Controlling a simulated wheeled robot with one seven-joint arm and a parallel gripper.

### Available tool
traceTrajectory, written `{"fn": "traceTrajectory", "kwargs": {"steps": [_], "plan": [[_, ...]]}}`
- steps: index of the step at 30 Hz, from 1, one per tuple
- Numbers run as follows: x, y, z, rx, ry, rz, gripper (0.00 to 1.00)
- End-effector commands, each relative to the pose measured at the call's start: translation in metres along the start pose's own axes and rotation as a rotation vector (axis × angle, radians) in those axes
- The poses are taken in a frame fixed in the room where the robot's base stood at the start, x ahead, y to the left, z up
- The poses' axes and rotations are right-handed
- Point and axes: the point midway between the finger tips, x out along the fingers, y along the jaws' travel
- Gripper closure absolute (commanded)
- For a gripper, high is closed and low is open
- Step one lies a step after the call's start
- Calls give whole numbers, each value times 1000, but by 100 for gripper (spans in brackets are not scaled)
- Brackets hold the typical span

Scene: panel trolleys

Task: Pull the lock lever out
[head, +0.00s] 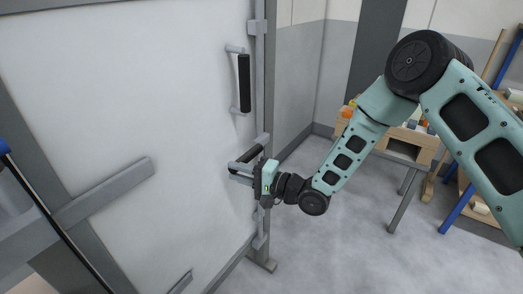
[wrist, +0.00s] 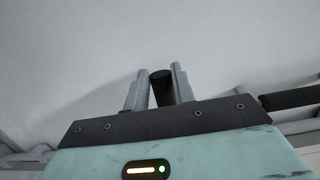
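The lock lever (head: 246,156) is a black-gripped bar low on the edge of the big white panel (head: 120,90), below a vertical black handle. My gripper (head: 238,174) is at the lever, its two pale fingers pointing at the panel and a visible gap between them. In the wrist view, the round black end of the lever (wrist: 161,86) shows between the fingers (wrist: 160,90). It lies close to the right finger, with a thin gap on the left finger's side. The lever's far part is hidden behind my gripper.
The vertical black handle (head: 244,83) is on the panel above my gripper. A grey post (head: 260,75) runs along the panel's edge. A wooden workbench (head: 405,147) with small items stands at the back right. Grey floor (head: 335,250) is clear right of the panel.

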Motion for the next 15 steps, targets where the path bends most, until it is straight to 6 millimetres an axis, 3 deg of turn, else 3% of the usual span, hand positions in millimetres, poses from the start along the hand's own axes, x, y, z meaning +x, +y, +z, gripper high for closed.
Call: {"fn": "traceTrajectory", "kwargs": {"steps": [15], "plan": [[-15,0,-3,1,3,3,93]]}}
